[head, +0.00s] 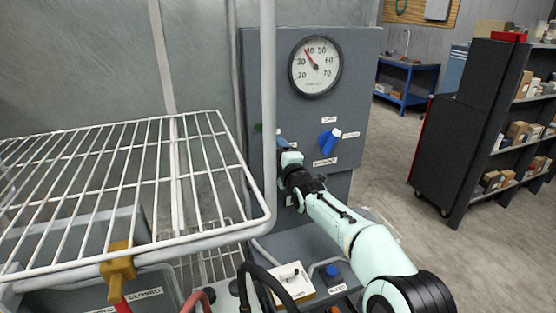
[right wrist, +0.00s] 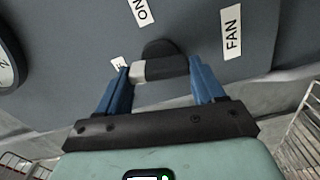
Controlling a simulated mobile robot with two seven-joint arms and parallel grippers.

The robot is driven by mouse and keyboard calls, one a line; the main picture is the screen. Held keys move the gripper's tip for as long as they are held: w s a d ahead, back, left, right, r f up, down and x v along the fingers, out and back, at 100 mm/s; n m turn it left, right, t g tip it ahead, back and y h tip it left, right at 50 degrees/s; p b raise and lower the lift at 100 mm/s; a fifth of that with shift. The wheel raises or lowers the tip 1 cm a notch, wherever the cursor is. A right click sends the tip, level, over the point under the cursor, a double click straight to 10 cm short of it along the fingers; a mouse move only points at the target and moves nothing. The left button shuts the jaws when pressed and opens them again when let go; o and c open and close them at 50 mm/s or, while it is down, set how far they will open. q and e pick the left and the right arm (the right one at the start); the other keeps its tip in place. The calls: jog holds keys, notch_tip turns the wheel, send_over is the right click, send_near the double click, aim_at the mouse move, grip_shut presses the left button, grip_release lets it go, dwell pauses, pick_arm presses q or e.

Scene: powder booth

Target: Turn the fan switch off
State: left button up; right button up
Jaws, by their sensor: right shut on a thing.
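The fan switch (right wrist: 163,62) is a dark knob with a pale-tipped handle on the grey panel, beside a "FAN" label (right wrist: 232,33). In the right wrist view its pale tip points left, towards a small label (right wrist: 118,63) mostly hidden by a finger. The "ON" label (right wrist: 140,11) is above the knob. My right gripper (right wrist: 158,69) has its blue fingers on either side of the handle and is shut on it. In the head view my right gripper (head: 287,150) is at the panel (head: 368,60) and hides the switch. My left gripper is not in view.
A round gauge (head: 315,66) is above. A blue switch (head: 328,139) with a white tip is just right of my gripper. A wire rack (head: 110,245) and an upright pipe (head: 268,110) stand close on the left. A lower box (head: 291,280) has another switch. Open floor lies right.

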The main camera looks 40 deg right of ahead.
jog(key=shift+r+n+b, duration=0.1)
jog(key=shift+n+b, duration=0.55)
jog(key=shift+n, duration=0.35)
jog(key=o, duration=1)
jog(key=shift+o, duration=0.2)
jog(key=shift+w, duration=0.1)
jog(key=v, duration=1.3)
jog(key=shift+s, duration=0.2)
